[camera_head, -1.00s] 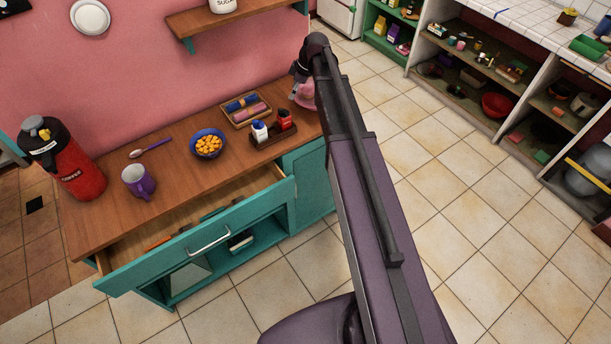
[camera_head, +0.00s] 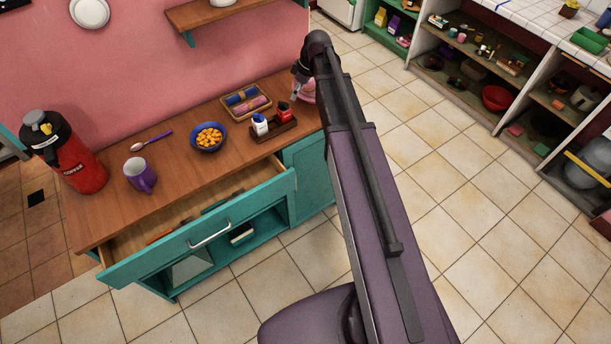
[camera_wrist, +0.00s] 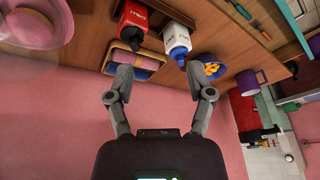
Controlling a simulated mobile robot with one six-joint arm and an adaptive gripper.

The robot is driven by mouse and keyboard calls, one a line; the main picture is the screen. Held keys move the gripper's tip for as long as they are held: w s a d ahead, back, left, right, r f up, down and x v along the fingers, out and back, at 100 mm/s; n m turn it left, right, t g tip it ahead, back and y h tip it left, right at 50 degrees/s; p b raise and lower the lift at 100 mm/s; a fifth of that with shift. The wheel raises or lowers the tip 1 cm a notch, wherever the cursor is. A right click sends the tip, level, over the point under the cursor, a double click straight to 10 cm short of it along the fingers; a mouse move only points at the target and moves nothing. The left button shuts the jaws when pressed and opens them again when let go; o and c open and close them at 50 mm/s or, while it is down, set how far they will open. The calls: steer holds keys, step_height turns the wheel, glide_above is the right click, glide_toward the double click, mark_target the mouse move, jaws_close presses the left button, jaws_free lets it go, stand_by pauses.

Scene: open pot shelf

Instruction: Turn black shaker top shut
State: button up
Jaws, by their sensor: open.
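A red shaker (camera_head: 284,115) and a white shaker (camera_head: 260,126) stand side by side in a small dark wooden holder (camera_head: 275,135) on the counter. In the wrist view the red shaker (camera_wrist: 138,15) has a black top (camera_wrist: 131,38), and the white shaker (camera_wrist: 177,22) has a blue top (camera_wrist: 178,54). My gripper (camera_wrist: 160,86) is open and empty. Its fingers point toward the shakers, apart from both, with the tops lying ahead between the fingers' lines. In the head view my arm mostly hides the gripper.
A tray with rolled cloths (camera_head: 246,101), a blue bowl of orange food (camera_head: 208,138), a purple mug (camera_head: 140,176) and a red coffee flask (camera_head: 80,165) share the counter. The teal drawer (camera_head: 205,235) is pulled open. A pink wall (camera_head: 140,70) stands behind the counter.

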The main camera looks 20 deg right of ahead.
steer(key=s+a+f+m+h+b, duration=0.1)
steer(key=s+f+m+b, duration=0.4)
steer(key=s, duration=0.6)
steer(key=s+a+f+m+g+h+b, duration=0.1)
steer(key=s+a+f+m+h+b, duration=0.1)
steer(key=s+f+m+b, duration=0.3)
steer(key=shift+s+a+f+m+g+b, duration=0.4)
steer(key=shift+s+f+b, duration=0.95)
steer(key=shift+s+f, duration=1.4)
steer(key=shift+s+r, duration=0.55)
steer(key=shift+r, duration=0.1)
